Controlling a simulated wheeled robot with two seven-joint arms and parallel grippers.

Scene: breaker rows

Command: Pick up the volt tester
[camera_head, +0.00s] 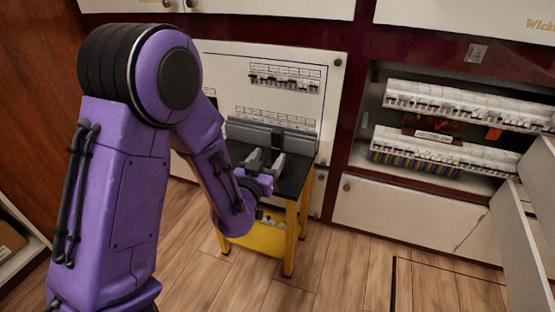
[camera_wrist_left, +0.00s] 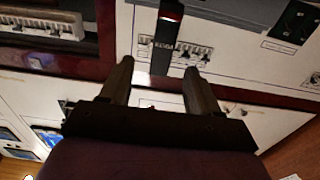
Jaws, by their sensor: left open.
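My left gripper (camera_head: 267,159) is open above the black top of a small yellow stand, pointing toward the white panel behind it. In the left wrist view its two fingers (camera_wrist_left: 159,70) are apart, with nothing held between them. A slim dark object with a red band (camera_wrist_left: 171,16) stands out beyond the fingertips there, roughly in line with the gap. It looks like the volt tester, but I cannot be sure. My right gripper is not in view.
The yellow stand (camera_head: 291,232) stands on the wooden floor against the white breaker panel (camera_head: 317,62). Breaker rows (camera_head: 468,107) fill an open recess at the right. A pale open door or panel (camera_head: 522,250) juts in at the right edge. The floor in front is clear.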

